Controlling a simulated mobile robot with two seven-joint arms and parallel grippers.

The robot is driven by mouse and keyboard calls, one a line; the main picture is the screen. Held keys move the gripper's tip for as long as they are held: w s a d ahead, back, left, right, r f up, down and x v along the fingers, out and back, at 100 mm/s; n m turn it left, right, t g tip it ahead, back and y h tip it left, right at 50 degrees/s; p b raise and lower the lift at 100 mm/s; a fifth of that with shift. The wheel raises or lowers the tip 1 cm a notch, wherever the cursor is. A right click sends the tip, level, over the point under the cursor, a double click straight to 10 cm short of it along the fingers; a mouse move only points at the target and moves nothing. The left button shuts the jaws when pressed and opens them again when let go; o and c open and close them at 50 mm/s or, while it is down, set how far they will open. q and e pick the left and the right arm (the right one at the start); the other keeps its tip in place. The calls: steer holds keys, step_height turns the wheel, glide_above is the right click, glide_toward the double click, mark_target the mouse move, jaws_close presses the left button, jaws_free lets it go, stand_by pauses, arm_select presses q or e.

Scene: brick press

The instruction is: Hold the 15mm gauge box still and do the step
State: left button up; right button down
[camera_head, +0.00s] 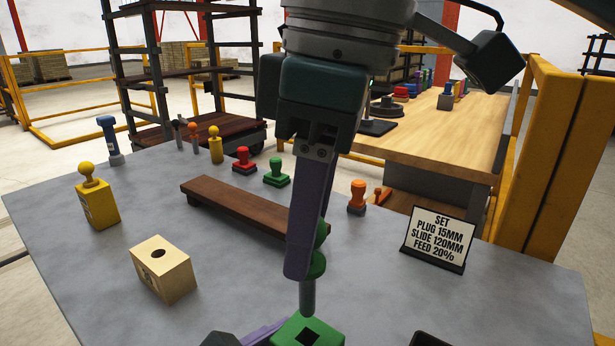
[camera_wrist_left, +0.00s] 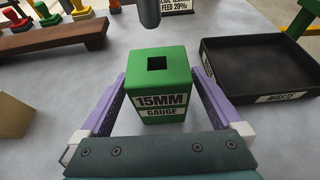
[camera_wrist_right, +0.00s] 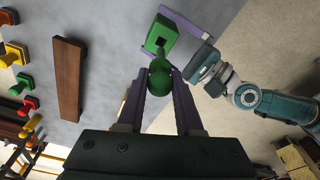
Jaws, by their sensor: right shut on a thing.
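The green 15MM gauge box (camera_wrist_left: 165,108) stands on the grey table with a square hole in its top; its top shows at the bottom of the head view (camera_head: 290,330). My left gripper (camera_wrist_left: 157,75) has a finger on either side of the box, with gaps showing between fingers and walls. My right gripper (camera_head: 308,265) is shut on a green-handled plug (camera_wrist_right: 159,70). The plug's grey shaft (camera_head: 307,298) points down, its tip above the box and apart from it. The left wrist view shows the shaft end (camera_wrist_left: 149,12) beyond the hole. The far handle side is hidden by a finger.
A sign (camera_head: 437,240) reads plug 15MM, slide 120MM, feed 20%. A black tray (camera_wrist_left: 262,97) lies right of the box. A wooden rack (camera_head: 240,207), a tan box (camera_head: 163,270), a yellow gauge box (camera_head: 97,205) and several coloured-handled tools stand on the table.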

arm_select(q)
steer(key=v, duration=1)
steer(key=shift+s+a, duration=0.3)
steer(key=shift+s+a+r, duration=0.35)
steer(key=shift+s, duration=0.1)
